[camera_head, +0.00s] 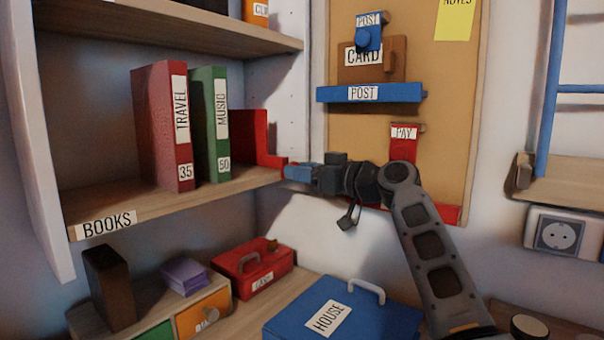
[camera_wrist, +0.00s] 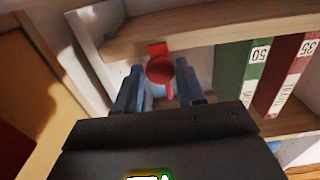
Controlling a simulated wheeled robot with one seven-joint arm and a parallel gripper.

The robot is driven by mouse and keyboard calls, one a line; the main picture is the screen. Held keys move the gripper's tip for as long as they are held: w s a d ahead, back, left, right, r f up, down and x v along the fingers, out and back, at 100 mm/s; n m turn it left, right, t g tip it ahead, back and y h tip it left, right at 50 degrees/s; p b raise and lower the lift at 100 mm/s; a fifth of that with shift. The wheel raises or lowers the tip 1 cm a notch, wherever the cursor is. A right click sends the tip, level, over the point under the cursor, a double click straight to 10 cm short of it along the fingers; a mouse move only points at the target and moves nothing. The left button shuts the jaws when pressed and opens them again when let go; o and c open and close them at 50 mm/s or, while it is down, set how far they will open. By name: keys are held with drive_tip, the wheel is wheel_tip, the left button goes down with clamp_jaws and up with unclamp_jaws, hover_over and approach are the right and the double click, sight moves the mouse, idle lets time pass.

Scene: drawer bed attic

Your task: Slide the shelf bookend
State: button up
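In the wrist view, the fingers are apart, one on each side of a round red knob (camera_wrist: 160,69) on the bookend. Small gaps seem to show beside the knob. Contact cannot be told from the head view.
A red travel binder (camera_head: 162,125) stands left of the green one. An upper shelf (camera_head: 170,25) hangs above. Below are a red cash box (camera_head: 252,268) and a blue house box (camera_head: 345,310). A corkboard (camera_head: 440,110) with a blue post ledge (camera_head: 370,93) is behind my arm.

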drive_tip(key=o, duration=0.3)
drive_tip(key=shift+o, duration=0.2)
drive_tip(key=v, duration=0.7)
drive_tip(key=shift+s+d, duration=0.25)
drive_tip(key=shift+d, duration=0.1)
